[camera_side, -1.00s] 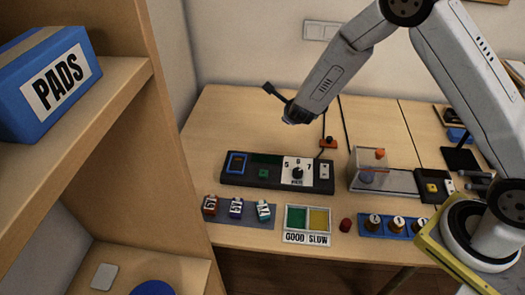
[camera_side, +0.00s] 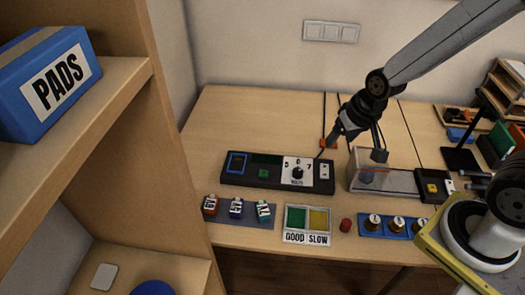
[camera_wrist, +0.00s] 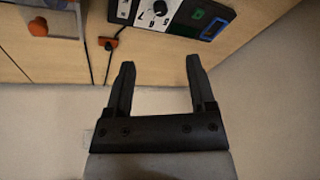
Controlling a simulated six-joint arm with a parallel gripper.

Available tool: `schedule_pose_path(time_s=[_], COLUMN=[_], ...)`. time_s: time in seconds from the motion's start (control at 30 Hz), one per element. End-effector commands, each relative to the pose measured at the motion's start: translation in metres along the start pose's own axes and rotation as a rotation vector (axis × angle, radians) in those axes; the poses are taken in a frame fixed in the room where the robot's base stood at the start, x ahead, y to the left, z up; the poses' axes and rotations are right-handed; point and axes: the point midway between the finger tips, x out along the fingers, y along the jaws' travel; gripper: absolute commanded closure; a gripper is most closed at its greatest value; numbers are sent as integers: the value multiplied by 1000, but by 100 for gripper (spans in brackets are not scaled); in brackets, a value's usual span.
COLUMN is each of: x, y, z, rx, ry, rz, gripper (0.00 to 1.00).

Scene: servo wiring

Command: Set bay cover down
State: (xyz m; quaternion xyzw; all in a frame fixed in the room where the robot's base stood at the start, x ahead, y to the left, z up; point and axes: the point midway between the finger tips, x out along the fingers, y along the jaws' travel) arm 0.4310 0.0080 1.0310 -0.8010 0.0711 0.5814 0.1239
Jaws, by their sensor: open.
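The bay cover (camera_side: 356,172) looks like a clear box. It stands at the left end of a long pale bay (camera_side: 400,182) on the table. In the wrist view, the cover (camera_wrist: 58,22) shows at the top left with an orange knob (camera_wrist: 38,27). In the side view, my wrist parts hide the knob. My gripper (camera_wrist: 160,64) is open with nothing between its fingers. In the side view, my gripper (camera_side: 334,137) is above the table, up and left of the cover and apart from it.
A black panel (camera_side: 270,172) with a dial lies left of the cover. An orange cable plug (camera_wrist: 108,43) sits near it. In front are small labelled servos (camera_side: 236,208), a GOOD/SLOW tray (camera_side: 307,238), a red cap (camera_side: 346,225) and a blue rack (camera_side: 370,224). The back left table is clear.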

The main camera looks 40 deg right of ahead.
Motion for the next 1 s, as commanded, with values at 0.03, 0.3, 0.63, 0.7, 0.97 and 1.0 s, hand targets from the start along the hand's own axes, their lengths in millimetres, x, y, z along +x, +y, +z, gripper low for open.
schedule_pose_path(time_s=[0.03, 0.3, 0.63, 0.7, 0.97, 1.0], x=[-5, -15, -15, -15, -22, -25], y=[5, 18, 17, 17, 16, 16], z=[9, 33, 33, 33, 29, 29], rx=[-77, -284, -286, -285, -284, -284], ry=[-20, -84, -84, -84, -79, -80], rz=[12, 43, 43, 43, 42, 42], gripper=[29, 29, 22, 22, 22, 22])
